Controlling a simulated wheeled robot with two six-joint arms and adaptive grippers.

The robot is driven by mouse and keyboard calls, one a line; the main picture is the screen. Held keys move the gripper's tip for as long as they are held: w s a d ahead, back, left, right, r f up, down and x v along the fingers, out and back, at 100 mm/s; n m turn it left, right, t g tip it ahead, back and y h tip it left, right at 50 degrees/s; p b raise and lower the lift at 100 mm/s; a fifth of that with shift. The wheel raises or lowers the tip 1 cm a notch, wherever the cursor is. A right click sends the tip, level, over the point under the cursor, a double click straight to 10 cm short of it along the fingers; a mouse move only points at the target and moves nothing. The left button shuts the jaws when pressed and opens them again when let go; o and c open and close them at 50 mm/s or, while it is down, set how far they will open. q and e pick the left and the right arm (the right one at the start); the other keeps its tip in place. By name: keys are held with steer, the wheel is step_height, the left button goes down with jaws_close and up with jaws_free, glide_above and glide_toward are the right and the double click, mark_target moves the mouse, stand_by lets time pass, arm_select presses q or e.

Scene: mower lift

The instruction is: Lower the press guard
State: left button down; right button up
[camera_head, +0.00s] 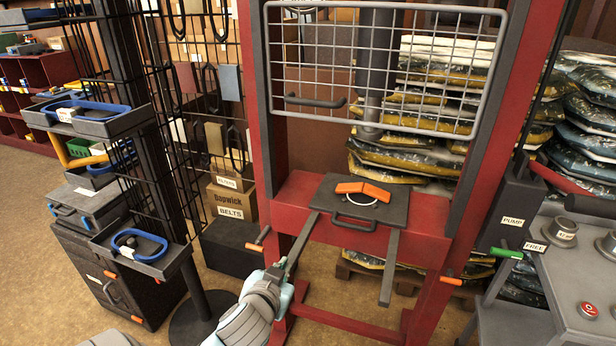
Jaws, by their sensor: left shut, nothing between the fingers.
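The press has a dark red frame (257,130). Its guard is a grey-framed wire mesh panel (388,15), which stands raised across the upper part of the frame. A black handle (315,102) sits at the guard's lower left. On the red bed lies a dark plate (410,207) with an orange V-shaped piece (363,190) and a whitish ring. My left gripper (281,268) is shut and empty, low at the press's left front, well below the guard handle. My right gripper is not in view.
Two grey rails (390,268) jut forward from the bed. Orange-ended levers (451,281) stick out at both sides. A grey cart with a black pump (508,205) stands at right. A black rack with trays (140,255) stands at left. Stacked bags lie behind.

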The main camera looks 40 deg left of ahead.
arm_select(q)
steer(key=w+a+r+t+y, duration=0.15)
steer(key=r+t, duration=0.25)
steer(key=r, duration=0.7)
steer(key=w+r+n+t, duration=0.1)
steer(key=w+r+t, duration=0.25)
steer(key=r, duration=0.75)
steer(key=w+a+r+t+y, duration=0.15)
steer(key=r+t, duration=0.25)
steer(key=r, duration=0.7)
steer(key=w+a+r+h+p, duration=0.1)
steer(key=w+r+p, duration=0.1)
steer(key=w, duration=0.2)
steer(key=w+a+r+p, duration=0.2)
steer(key=w+r+p, duration=0.1)
steer(key=w, duration=0.2)
step_height(320, 180, down, 5)
steer(key=shift+w+d+f+b, duration=0.1)
steer(key=shift+d+b, duration=0.05)
steer(key=shift+b, duration=0.85)
